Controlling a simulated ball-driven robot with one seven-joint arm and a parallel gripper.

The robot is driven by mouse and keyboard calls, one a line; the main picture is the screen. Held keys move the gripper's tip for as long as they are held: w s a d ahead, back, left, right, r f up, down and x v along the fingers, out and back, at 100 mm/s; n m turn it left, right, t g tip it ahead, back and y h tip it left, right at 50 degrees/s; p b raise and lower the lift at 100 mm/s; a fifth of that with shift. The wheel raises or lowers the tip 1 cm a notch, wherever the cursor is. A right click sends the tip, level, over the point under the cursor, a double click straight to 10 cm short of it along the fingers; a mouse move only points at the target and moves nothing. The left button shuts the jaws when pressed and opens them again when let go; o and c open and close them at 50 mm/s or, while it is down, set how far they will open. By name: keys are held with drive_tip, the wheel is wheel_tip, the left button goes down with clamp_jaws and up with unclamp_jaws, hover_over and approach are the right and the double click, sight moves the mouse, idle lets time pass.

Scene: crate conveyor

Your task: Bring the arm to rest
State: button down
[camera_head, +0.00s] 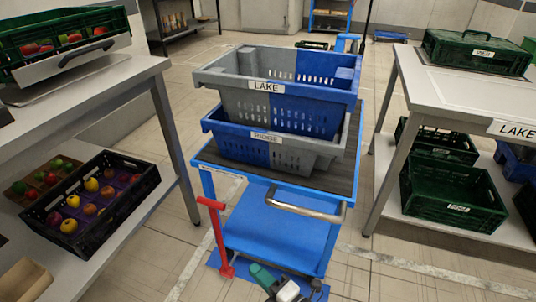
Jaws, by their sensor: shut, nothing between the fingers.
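A short stretch of green, white and dark parts, which looks like my arm, shows at the bottom edge just in front of the blue cart (275,238). I cannot make out any gripper fingers there. Two crates stand stacked on the cart's dark top. The upper one is a grey and blue crate (240,100) labelled LAKE. The lower one is a blue and grey crate (234,143) labelled RIDGE. I see no contact between my arm and the crates.
A left table (90,92) bears a green produce crate (62,15); a black fruit crate (108,212) is on its lower shelf. A right table (462,95) holds a green crate (474,65), with more crates below. A red post (219,238) stands at the cart's left front.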

drive_tip(key=s+d+m+h, duration=0.1)
drive_tip(key=d+m+h, duration=1.45)
drive_tip(key=d, duration=0.95)
drive_tip(key=s+d+f+m+g, duration=0.1)
drive_tip(key=s+d+m+g, duration=0.15)
drive_tip(key=s, duration=0.35)
drive_tip(key=s+d+f+m+g+y, duration=0.1)
drive_tip(key=s+d+m+g, duration=0.1)
drive_tip(key=s+m+g, duration=0.3)
drive_tip(key=s+d+f+m+g, duration=0.1)
drive_tip(key=s+d+f+m, duration=0.1)
drive_tip(key=s, duration=0.5)
drive_tip(key=s+a+r+m+g+y+p, duration=0.1)
drive_tip(key=s+a+r+g+y, duration=0.15)
drive_tip(key=s, duration=0.65)
wheel_tip(320, 180, up, 24)
drive_tip(key=p, duration=2.4)
drive_tip(key=shift+w+d+r+h, duration=0.2)
drive_tip(key=shift+w+d+h, duration=0.05)
drive_tip(key=shift+w+h, duration=0.05)
